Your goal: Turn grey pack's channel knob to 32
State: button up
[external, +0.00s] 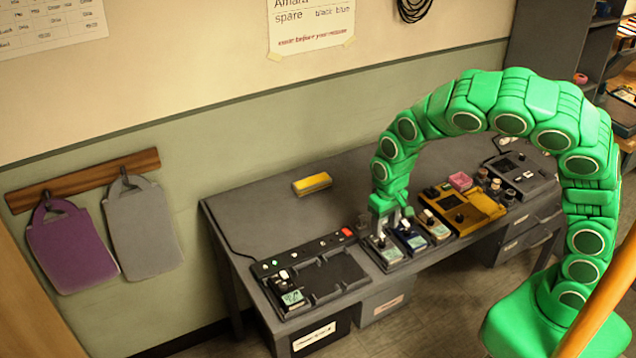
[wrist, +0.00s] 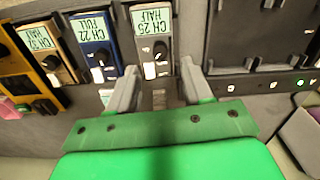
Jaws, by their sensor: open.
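The grey pack (wrist: 168,15) is at top centre in the wrist view, its screen (wrist: 150,19) reading CH 25 HALF. Its dark knob (wrist: 160,47) is just beyond my fingertips, with a white switch (wrist: 150,71) beside it. My gripper (wrist: 160,80) is open and empty, its fingers apart on either side of the pack's near end. In the external view, my gripper (external: 388,222) points down over the grey pack (external: 386,252), partly covering it. I cannot tell the exact height of the fingertips above it.
A blue pack (wrist: 92,28) reading CH 22 FULL stands close beside it, then a tan-sided pack (wrist: 60,68). A yellow case (external: 470,212) is further right in the external view. The dark charging dock (external: 330,275) holds another pack (external: 291,299). The desk's back left is mostly clear.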

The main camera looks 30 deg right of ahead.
aim_at(382, 242)
jog(key=shift+f, duration=2.75)
grip_shut()
